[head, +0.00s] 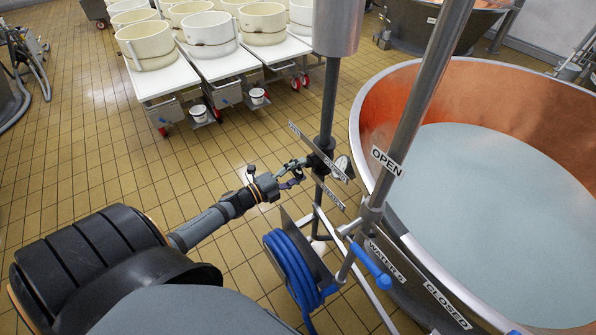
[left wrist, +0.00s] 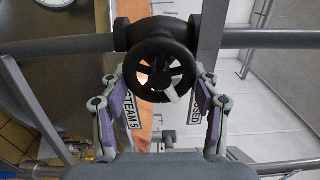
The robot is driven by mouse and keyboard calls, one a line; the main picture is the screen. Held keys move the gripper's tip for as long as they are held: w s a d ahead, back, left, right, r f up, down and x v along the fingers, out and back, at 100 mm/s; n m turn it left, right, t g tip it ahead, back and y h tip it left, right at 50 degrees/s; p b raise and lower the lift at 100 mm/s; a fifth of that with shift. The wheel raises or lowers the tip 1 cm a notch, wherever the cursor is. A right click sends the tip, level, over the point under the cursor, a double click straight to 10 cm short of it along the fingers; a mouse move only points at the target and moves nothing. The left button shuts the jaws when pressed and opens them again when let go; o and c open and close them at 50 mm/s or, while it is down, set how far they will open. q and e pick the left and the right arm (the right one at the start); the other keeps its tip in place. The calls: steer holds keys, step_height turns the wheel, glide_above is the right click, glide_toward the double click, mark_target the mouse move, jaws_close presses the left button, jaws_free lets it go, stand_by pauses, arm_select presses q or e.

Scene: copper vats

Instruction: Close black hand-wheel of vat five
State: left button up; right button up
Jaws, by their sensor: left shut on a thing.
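The black hand-wheel (left wrist: 162,62) sits on a horizontal pipe in the left wrist view, its spoked face toward the camera. My left gripper (left wrist: 160,85) has one finger on each side of the wheel's rim and is shut on it. Labels reading STEAM 5 (left wrist: 131,130) and CLOSED (left wrist: 193,120) show behind the fingers. In the head view, my left gripper (head: 297,172) reaches from the left to the dark upright pipe (head: 327,115) beside the copper vat (head: 450,90); the wheel is largely hidden there. My right gripper is not in view.
A blue hose coil (head: 287,262) hangs close below my left arm. A blue-handled lever (head: 372,265) and a steel pole with an OPEN label (head: 386,160) stand at the vat's edge. White carts (head: 200,67) with cream tubs stand behind.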

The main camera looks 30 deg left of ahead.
arm_select(q)
steer(key=shift+f, duration=0.1)
steer(key=o, duration=1.2)
steer(key=shift+c, duration=0.2)
steer(key=v, duration=1.2)
